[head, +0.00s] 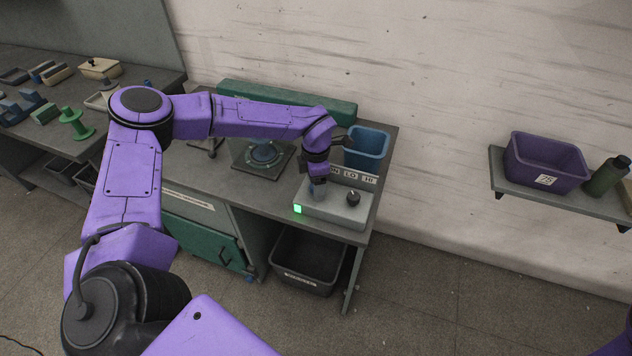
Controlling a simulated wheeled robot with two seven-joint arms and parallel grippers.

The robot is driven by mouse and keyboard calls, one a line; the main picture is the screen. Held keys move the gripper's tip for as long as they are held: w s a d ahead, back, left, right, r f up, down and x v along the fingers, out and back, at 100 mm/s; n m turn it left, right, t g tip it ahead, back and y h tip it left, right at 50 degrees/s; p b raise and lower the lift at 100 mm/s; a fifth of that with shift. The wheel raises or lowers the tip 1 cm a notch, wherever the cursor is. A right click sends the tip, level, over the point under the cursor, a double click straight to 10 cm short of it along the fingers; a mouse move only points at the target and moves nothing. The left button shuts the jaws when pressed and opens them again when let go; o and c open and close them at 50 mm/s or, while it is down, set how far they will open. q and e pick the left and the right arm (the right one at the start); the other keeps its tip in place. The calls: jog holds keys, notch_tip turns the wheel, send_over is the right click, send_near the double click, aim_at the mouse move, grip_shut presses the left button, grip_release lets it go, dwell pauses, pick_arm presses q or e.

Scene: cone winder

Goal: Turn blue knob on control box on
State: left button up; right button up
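The control box (331,208) is a light grey box at the front right corner of the bench. A square green light (298,209) glows on its front left. A black knob (353,198) stands on its right side. My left gripper (318,190) points down at the left part of the box top. A small bluish part shows at its fingertips, and I cannot tell whether it is the blue knob or part of the gripper. The fingers are too small to tell open from shut. My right gripper is not in view; only a bit of purple arm shows at the lower right.
A blue bin (367,148) stands just behind the box, near my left wrist. A label strip with LO and HI (353,175) stands behind the knobs. A black bin (307,262) sits under the bench. A purple bin (546,163) and green bottle (606,176) are on a wall shelf.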

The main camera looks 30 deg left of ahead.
pick_arm(q)
notch_tip(320, 180, up, 11)
jog(key=b, duration=0.2)
jog(key=shift+f, duration=0.2)
dwell(0.4)
